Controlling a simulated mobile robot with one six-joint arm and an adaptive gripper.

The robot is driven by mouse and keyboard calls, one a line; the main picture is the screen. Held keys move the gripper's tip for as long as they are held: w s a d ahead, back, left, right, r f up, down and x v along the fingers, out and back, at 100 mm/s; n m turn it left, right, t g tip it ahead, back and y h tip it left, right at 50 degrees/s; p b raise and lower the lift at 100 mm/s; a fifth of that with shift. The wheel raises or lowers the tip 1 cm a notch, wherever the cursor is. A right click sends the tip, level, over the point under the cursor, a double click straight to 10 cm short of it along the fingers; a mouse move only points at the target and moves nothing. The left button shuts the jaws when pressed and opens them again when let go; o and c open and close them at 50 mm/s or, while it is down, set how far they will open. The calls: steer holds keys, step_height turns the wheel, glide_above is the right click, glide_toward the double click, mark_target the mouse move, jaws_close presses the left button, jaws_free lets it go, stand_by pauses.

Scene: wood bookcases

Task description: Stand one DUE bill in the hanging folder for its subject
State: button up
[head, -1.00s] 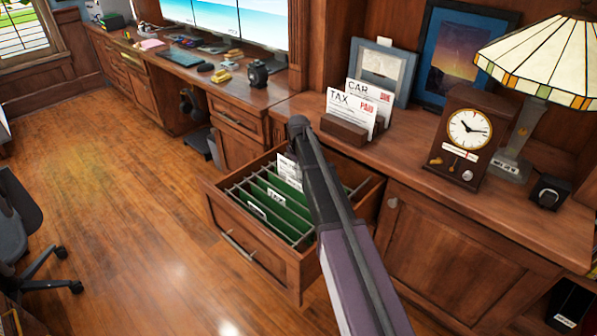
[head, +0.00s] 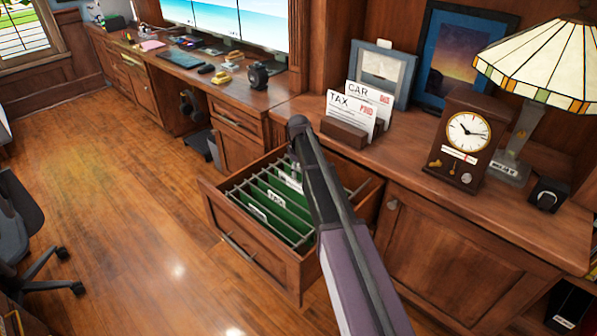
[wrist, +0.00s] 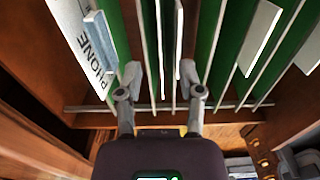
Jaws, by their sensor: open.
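My gripper (wrist: 162,78) is open in the wrist view, its fingers apart over the hanging folders, with thin upright edges between them. A white sheet reading PHONE (wrist: 80,50) stands just left of the left finger. Green folders (wrist: 206,35) hang to the right, one with a white label (wrist: 260,38). In the head view the green hanging folders (head: 268,204) fill the open drawer (head: 262,262). A white sheet (head: 289,181) shows low among them, partly behind my arm, its text unreadable. A TAX bill (head: 345,115) stamped PAID and a CAR bill (head: 376,100) with a small red stamp stand in a wooden holder (head: 343,133).
A clock (head: 467,135), a stained-glass lamp (head: 540,62) and picture frames (head: 445,60) stand on the counter right of and behind the holder. Metal rails (wrist: 90,108) cross the drawer. The floor left of the drawer is clear.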

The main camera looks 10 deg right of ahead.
step_height(320, 180, up, 30)
steer(key=p, duration=2.9)
steer(key=shift+p, duration=0.35)
steer(key=shift+r, duration=0.1)
steer(key=shift+s, duration=0.15)
steer(key=s+m, duration=0.7)
steer(key=s, duration=2.2)
steer(key=shift+w, duration=0.1)
